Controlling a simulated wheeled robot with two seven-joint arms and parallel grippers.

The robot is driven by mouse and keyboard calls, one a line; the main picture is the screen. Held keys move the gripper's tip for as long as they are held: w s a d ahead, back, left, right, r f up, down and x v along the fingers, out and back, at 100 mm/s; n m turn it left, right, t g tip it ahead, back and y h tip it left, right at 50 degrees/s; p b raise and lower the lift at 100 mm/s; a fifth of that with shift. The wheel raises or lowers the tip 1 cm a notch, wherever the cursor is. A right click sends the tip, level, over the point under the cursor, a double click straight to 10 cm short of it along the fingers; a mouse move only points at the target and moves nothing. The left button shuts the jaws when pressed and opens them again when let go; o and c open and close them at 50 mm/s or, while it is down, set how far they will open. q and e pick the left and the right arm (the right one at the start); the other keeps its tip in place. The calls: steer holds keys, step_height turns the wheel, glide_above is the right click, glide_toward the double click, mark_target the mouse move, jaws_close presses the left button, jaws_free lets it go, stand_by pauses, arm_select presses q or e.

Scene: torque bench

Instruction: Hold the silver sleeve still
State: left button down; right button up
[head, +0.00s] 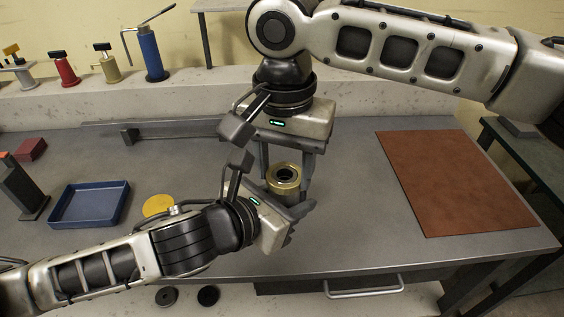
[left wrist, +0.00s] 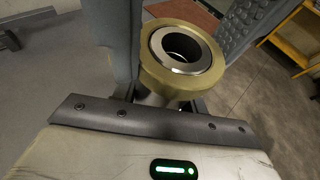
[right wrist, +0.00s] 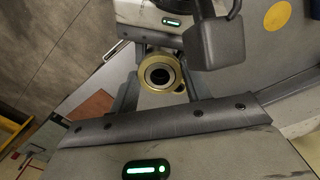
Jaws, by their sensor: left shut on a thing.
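The silver sleeve (left wrist: 155,97) stands upright, with a brass ring (left wrist: 160,75) around its top and a silver rim with a dark bore inside. In the head view the brass ring (head: 284,187) hides most of the sleeve. My left gripper (head: 277,196) comes in from the lower left and is shut on the sleeve, under the ring. My right gripper (head: 286,165) reaches down from behind, its fingers apart on either side of the ring; whether they touch it is unclear. The ring also shows between them in the right wrist view (right wrist: 160,91).
A blue tray (head: 89,205) and a yellow disc (head: 158,205) lie left on the grey bench (head: 350,235). A brown mat (head: 450,180) lies right. A grey rail (head: 175,130) is behind. Several coloured tools, including a blue one (head: 151,55), stand on the back ledge.

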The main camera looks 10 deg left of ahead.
steer(key=n, duration=0.3)
steer(key=shift+s+a+r+n, duration=0.15)
steer(key=shift+s+a+n, duration=0.15)
steer(key=shift+a, duration=0.1)
steer(key=o, duration=1.1)
steer(key=shift+d, duration=0.1)
steer(key=shift+w, duration=0.15)
step_height(320, 180, up, 4)
steer(key=shift+d+r, duration=0.1)
steer(key=shift+r, duration=0.3)
steer(key=c, duration=0.3)
steer(key=r, duration=0.3)
steer(key=shift+w+d+n, duration=0.1)
steer(key=shift+d+n, duration=0.25)
steer(key=shift+n, duration=0.05)
steer(key=shift+f, duration=3.95)
